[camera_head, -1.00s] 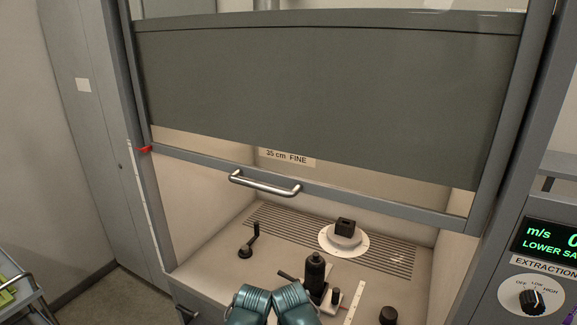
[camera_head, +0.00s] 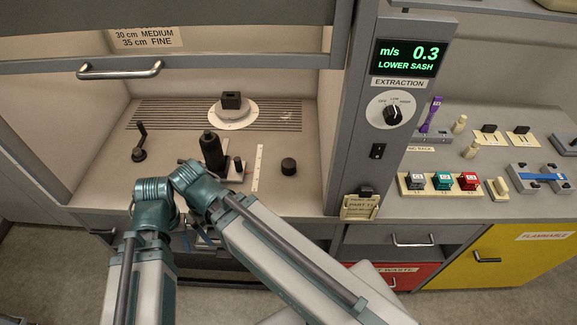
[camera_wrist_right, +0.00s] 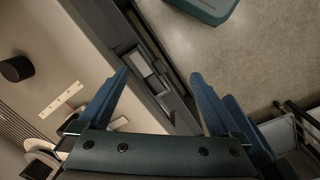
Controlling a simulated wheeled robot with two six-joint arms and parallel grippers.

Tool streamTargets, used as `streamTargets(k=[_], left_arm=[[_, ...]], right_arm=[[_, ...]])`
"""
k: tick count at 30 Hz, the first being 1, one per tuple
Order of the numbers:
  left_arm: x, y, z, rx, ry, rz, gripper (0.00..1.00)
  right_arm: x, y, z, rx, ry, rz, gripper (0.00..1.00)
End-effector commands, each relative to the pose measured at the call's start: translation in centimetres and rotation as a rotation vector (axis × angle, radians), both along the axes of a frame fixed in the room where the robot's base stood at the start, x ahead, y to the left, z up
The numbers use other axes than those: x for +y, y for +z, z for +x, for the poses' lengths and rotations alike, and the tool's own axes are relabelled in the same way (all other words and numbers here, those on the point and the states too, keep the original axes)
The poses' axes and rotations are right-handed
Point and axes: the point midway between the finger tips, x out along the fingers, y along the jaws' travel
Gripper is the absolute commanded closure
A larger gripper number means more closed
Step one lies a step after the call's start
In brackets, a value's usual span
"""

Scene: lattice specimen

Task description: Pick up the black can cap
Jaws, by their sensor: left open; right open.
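The black can cap (camera_head: 289,166) appears to be the short dark round piece on the fume hood floor, right of a white ruler strip. It also shows at the left edge of the right wrist view (camera_wrist_right: 17,68).
A black bottle (camera_head: 213,151) stands left of the ruler strip (camera_head: 258,168). A black crank (camera_head: 140,142) and a white round base with a black block (camera_head: 232,112) stand farther back. The raised sash has a metal handle (camera_head: 120,70). The divider post (camera_head: 350,130) bounds the hood on the right.

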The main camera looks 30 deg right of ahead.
Motion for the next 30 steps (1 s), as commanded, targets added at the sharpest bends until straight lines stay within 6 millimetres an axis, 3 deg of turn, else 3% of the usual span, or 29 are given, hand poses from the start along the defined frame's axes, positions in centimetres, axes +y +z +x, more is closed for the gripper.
streamTargets(k=[5, 8, 11, 15, 18, 24, 27, 30], left_arm=[[0.0, 0.2, 0.0, 0.000, 0.000, 0.000, 0.50], [0.0, 0.8, 0.0, 0.000, 0.000, 0.000, 0.50], [0.0, 1.8, 0.0, 0.000, 0.001, 0.000, 0.50], [0.0, 3.2, 0.0, 0.000, 0.001, 0.000, 0.50], [0.0, 4.1, 0.0, 0.000, 0.001, 0.000, 0.50], [0.0, 5.2, 0.0, 0.000, 0.002, -0.001, 0.50], [0.0, 5.4, 0.0, 0.000, 0.002, -0.001, 0.50], [0.0, 5.5, 0.0, 0.000, 0.002, -0.001, 0.50]], right_arm=[[-0.4, 0.2, 0.6, -0.003, -0.029, 0.001, 0.00], [-2.0, 0.8, 2.9, -0.011, -0.145, 0.008, 0.00], [-5.4, 1.8, 6.6, -0.026, -0.357, 0.021, 0.00], [-12.3, 3.1, 11.6, -0.050, -0.711, 0.038, 0.00], [-17.7, 3.9, 14.2, -0.067, -0.946, 0.048, 0.00], [-26.7, 5.1, 16.7, -0.089, -1.303, 0.064, 0.00], [-29.3, 5.3, 17.0, -0.096, -1.404, 0.067, 0.00], [-30.7, 5.4, 17.1, -0.100, -1.457, 0.070, 0.00]])
